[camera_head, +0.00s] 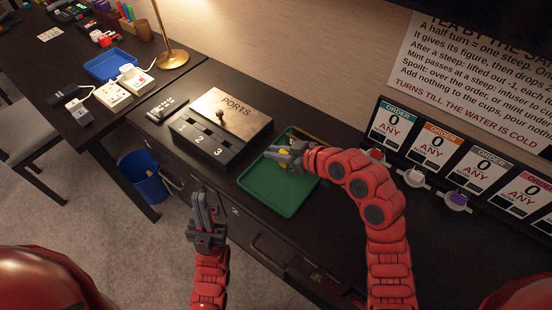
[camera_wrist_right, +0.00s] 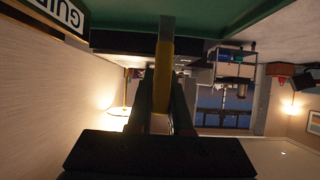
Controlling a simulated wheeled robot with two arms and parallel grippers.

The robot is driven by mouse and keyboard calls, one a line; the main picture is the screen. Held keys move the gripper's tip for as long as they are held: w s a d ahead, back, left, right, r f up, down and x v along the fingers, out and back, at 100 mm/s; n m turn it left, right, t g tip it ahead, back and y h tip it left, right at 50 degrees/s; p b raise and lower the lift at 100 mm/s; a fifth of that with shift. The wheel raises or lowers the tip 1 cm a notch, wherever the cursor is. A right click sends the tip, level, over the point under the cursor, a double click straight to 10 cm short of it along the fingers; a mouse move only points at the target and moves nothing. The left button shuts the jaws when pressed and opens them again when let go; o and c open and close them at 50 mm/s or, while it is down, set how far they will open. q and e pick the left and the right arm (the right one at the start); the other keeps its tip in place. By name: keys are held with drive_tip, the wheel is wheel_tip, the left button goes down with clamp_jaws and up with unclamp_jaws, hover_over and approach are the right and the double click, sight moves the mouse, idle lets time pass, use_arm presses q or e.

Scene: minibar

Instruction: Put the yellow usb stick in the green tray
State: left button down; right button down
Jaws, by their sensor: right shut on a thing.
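The yellow usb stick (camera_wrist_right: 163,65), with a metal end, is between the fingers of my right gripper (camera_wrist_right: 160,100) in the right wrist view. In the head view my right gripper (camera_head: 281,152) is over the left part of the green tray (camera_head: 267,197), and a bit of yellow shows by its fingers. The green tray also fills the top edge of the right wrist view (camera_wrist_right: 230,18). Whether the stick touches the tray is hard to tell. My left gripper (camera_head: 204,207) is in front of the counter edge, away from the tray, with nothing seen in it.
The PORTS box (camera_head: 232,108) with numbered slots stands just left of the tray. Several order cards (camera_head: 394,124) and cups (camera_head: 413,178) line the wall at right. A blue tray (camera_head: 110,65), a power strip and a lamp (camera_head: 172,58) are at the far left.

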wheel_tip(320, 180, down, 4)
drive_tip(key=shift+r+p, duration=0.25)
drive_tip(key=shift+p, duration=0.05)
drive_tip(key=shift+w, duration=0.1)
drive_tip(key=shift+f, duration=0.2)
drive_tip(key=c, duration=0.8)
unclamp_jaws()
drive_tip(key=shift+c, duration=0.2)
